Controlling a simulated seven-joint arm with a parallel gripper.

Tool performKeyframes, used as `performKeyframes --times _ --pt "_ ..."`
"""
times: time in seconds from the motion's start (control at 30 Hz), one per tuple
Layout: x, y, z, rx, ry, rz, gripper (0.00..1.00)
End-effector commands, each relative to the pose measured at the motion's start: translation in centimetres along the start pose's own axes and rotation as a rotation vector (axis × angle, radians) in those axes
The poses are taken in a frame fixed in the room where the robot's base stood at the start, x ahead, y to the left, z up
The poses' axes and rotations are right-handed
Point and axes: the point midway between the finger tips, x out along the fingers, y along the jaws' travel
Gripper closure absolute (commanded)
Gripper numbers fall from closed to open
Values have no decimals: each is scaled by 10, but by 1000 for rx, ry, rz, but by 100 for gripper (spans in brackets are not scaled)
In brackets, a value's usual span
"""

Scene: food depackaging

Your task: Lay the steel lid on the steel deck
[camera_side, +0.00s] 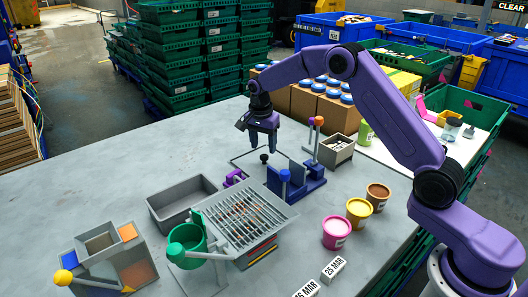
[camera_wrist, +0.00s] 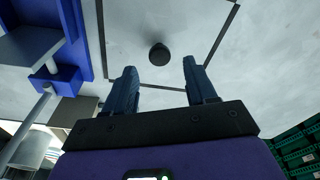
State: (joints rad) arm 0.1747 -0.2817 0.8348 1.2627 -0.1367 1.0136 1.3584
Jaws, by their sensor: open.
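A dark round knob (camera_side: 264,158) stands on a pale grey panel inside a thin dark square outline, which I take for the steel lid. In the wrist view the knob (camera_wrist: 159,54) is centred ahead of the fingertips, and the lid's pale surface (camera_wrist: 200,25) blends with the grey steel deck (camera_side: 100,190) around it. I cannot tell whether the outline is the lid's rim or a marking. My gripper (camera_side: 263,148) points down above the knob; in the wrist view its two fingers (camera_wrist: 160,68) are apart with nothing between them.
A blue fixture (camera_side: 290,182) with posts stands close to the right of the outline. A grey tray (camera_side: 182,203), a slotted grate (camera_side: 245,215), a green cup (camera_side: 187,243) and coloured pots (camera_side: 337,232) stand nearer the camera.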

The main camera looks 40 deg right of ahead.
Motion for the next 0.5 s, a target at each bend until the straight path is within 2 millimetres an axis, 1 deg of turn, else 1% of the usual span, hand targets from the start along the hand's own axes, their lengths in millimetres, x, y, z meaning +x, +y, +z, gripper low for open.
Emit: performKeyframes --times 0.03,0.2,0.4,0.5 --pt "-13 -1 0 0 2 -6 44" --pt "-46 -1 0 -1 1 -4 44" --pt "-72 -1 0 -1 1 -2 44" --pt "-78 0 0 -1 0 0 44"
